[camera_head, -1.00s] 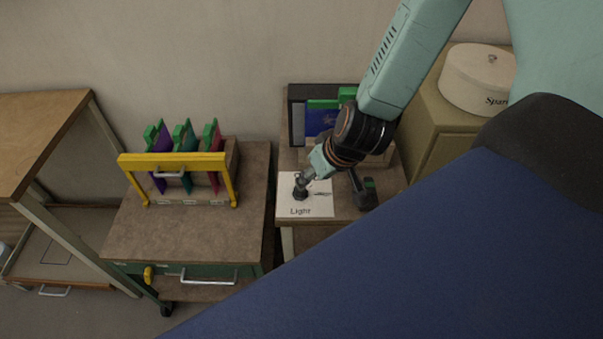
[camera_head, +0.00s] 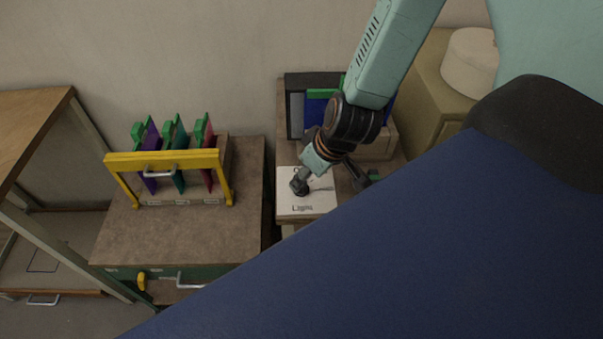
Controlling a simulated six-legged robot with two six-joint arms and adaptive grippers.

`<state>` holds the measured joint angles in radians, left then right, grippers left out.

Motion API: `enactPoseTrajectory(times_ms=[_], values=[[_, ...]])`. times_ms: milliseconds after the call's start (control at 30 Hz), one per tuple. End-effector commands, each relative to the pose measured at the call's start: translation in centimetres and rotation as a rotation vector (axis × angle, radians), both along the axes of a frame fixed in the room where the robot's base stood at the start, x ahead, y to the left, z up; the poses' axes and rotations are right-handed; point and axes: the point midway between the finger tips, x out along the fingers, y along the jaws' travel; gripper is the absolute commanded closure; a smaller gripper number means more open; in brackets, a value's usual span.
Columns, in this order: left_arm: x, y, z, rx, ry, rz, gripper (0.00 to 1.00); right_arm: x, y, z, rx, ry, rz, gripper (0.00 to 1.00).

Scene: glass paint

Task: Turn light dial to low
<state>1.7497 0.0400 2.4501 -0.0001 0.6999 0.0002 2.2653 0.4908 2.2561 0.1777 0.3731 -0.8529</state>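The light dial's white panel (camera_head: 290,206), marked "Light", lies on a small table right of centre in the head view. My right arm comes down from the upper right, and its gripper (camera_head: 300,187) is low over the panel. The dial knob itself is hidden by or merges with the dark gripper tip, so I cannot tell whether they touch. The finger gap is too small to make out. The dial's setting cannot be read. My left gripper is not in view.
A brown-topped cabinet (camera_head: 190,232) stands left of the panel, with a yellow-framed rack (camera_head: 165,160) of coloured sheets. A wooden frame (camera_head: 35,115) is at far left. A round white container (camera_head: 470,62) stands at right. A blue panel (camera_head: 325,100) stands behind the wrist.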

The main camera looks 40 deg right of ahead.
Motion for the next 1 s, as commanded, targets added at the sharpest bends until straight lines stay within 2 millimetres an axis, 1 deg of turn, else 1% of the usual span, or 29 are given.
enactPoseTrajectory(times_ms=[33,300,500,767,1000], values=[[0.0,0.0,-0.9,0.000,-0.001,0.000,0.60,0.2,0.1,-1.1,-0.002,0.001,0.001,0.48],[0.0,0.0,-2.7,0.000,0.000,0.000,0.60,1.5,0.3,-3.4,-0.001,0.000,0.000,0.48],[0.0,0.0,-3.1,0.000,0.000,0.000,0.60,1.8,0.4,-4.0,0.000,0.001,-0.001,0.48],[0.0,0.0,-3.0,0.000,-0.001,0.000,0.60,1.8,0.4,-3.9,0.001,0.000,-0.002,0.48],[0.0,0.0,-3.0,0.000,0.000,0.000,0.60,1.8,0.4,-3.9,0.001,0.000,-0.002,0.68]])
